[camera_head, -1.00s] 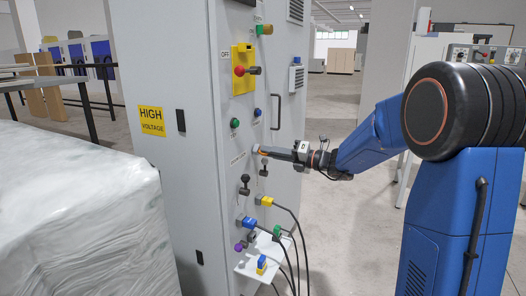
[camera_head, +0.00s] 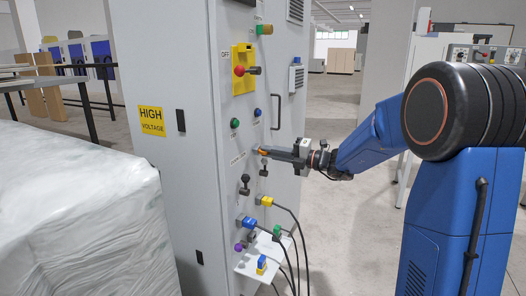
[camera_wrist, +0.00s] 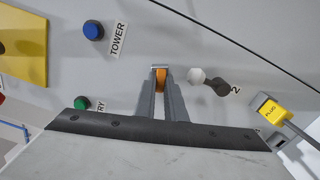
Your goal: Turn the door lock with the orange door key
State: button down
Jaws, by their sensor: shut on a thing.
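My gripper (camera_head: 269,152) is shut on the orange door key (camera_head: 262,151) at the front of the grey cabinet (camera_head: 185,70). In the wrist view the key (camera_wrist: 160,77) shows as an orange piece between my two fingertips (camera_wrist: 160,85). The key's tip is at the panel face, at a small pale plate where the door lock would be. The lock itself is mostly hidden behind the key and fingers, so I cannot tell how far the key is in or how it is turned.
A black toggle lever (camera_head: 245,184) sits just below my gripper. Green (camera_head: 235,123) and blue (camera_head: 257,113) buttons sit above. Yellow (camera_head: 265,201) and blue (camera_head: 248,222) plugs with hanging cables are lower down. A wrapped white stack (camera_head: 80,210) stands at the left.

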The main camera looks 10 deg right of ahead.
jog(key=m, duration=0.3)
jog(key=c, duration=1.7)
grip_release()
jog(key=shift+c, duration=0.2)
